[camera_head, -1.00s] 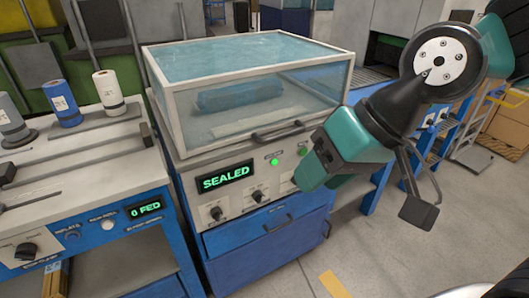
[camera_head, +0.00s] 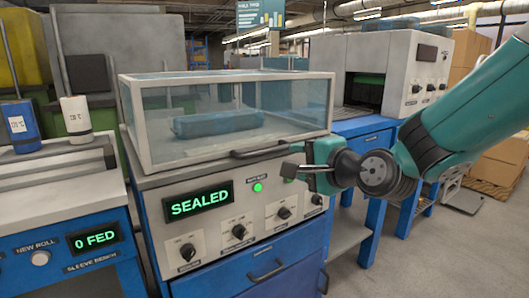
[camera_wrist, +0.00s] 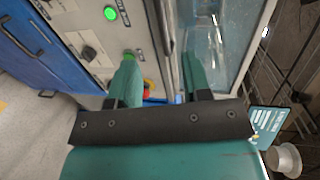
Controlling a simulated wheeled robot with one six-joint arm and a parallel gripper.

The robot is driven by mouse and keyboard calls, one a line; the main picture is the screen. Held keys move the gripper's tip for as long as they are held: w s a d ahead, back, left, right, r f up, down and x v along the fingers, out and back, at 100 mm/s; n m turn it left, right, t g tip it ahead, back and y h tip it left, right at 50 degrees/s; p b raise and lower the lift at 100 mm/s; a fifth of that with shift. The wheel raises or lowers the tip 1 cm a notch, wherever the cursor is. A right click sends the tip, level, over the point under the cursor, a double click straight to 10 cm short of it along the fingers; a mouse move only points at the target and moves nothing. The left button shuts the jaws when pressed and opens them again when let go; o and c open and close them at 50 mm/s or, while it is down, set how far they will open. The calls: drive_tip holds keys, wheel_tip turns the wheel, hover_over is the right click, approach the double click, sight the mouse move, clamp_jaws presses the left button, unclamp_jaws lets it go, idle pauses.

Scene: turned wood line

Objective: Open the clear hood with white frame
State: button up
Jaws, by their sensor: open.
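The clear hood with white frame (camera_head: 228,162) sits closed on the sealing machine in the head view. A black bar handle (camera_head: 272,148) runs along its lower front edge. In the wrist view, the hood's clear panel (camera_wrist: 222,40) fills the upper right. My gripper (camera_head: 303,163) is at the front right of the hood, near the handle's right end. In the wrist view my gripper (camera_wrist: 160,65) is open, its two teal fingers apart on either side of the hood's front edge. I cannot tell whether a finger touches the handle.
A blue bundle (camera_head: 212,125) lies inside the hood. The machine's front panel has a SEALED display (camera_head: 199,203), a green light (camera_head: 258,187) and knobs. A bench with rolls (camera_head: 75,113) stands left. Another machine (camera_head: 415,70) stands at the back right.

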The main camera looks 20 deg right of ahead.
sight(264, 152)
drive_tip(key=p+x, duration=0.4)
drive_tip(key=p, duration=0.1)
drive_tip(key=p+x, duration=0.4)
drive_tip(key=p, duration=0.1)
drive_tip(key=p+x, duration=0.4)
drive_tip(key=p, duration=0.1)
drive_tip(key=shift+w+d+r+p, duration=0.1)
drive_tip(key=shift+w+r+p, duration=0.2)
drive_tip(key=shift+p, duration=0.1)
drive_tip(key=shift+w+a+f+p, duration=0.2)
drive_tip(key=shift+w+f+p, duration=0.2)
drive_tip(key=shift+w, duration=0.25)
clamp_jaws()
